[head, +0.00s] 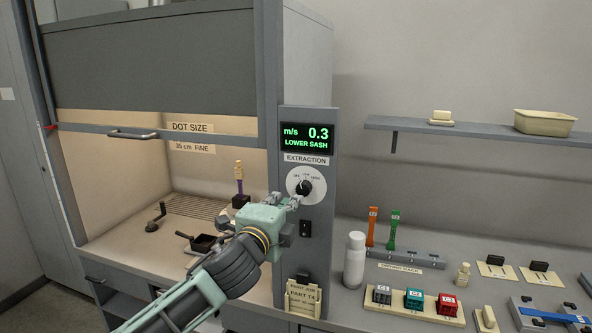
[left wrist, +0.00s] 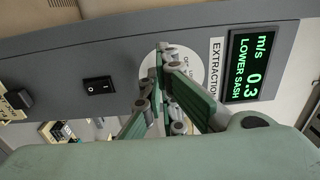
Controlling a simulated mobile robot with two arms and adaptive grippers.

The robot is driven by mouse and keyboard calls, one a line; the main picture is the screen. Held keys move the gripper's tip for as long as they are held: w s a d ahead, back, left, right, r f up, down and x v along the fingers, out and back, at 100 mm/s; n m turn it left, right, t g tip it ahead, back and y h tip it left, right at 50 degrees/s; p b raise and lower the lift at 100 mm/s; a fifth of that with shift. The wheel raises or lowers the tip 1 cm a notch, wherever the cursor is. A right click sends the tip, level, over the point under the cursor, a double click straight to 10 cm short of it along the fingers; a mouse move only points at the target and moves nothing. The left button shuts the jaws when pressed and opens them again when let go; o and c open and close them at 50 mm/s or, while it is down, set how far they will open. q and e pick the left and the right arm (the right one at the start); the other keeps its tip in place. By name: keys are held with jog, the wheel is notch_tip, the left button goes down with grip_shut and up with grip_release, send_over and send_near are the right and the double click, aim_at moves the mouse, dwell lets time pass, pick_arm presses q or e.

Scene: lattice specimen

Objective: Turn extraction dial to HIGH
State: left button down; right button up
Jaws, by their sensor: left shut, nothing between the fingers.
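The extraction dial (head: 304,187) is a dark knob on a round white plate, on the grey front post of the fume hood. Its printed marks are too small to read surely. The display (head: 307,137) above it reads 0.3 m/s and LOWER SASH. My left gripper (head: 297,200) is shut and empty, its fingertips at the lower left of the dial plate. In the left wrist view the fingers (left wrist: 162,85) cover much of the white dial plate (left wrist: 150,68) and hide the knob; I cannot tell if they touch it. My right gripper is not in view.
A black rocker switch (head: 305,229) sits below the dial. The hood sash with its handle (head: 133,134) is raised. A white bottle (head: 355,260), orange and green tools and coloured blocks (head: 414,299) stand on the bench at the right.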

aim_at(304, 188)
pick_arm(q)
jog(key=shift+x, duration=0.95)
jog(key=shift+r, duration=0.2)
jog(key=shift+s+d+r+p, duration=0.1)
jog(key=shift+d+p, duration=0.1)
jog(key=shift+p, duration=0.15)
jog(key=shift+r+p, duration=0.15)
jog(key=shift+p, duration=0.2)
jog(key=shift+r+p, duration=0.6)
jog(key=shift+p, duration=0.2)
jog(key=shift+r+p, duration=0.1)
jog(key=shift+p, duration=0.4)
jog(key=shift+r+p, duration=0.3)
jog(key=shift+p, duration=0.4)
jog(key=shift+d, duration=0.15)
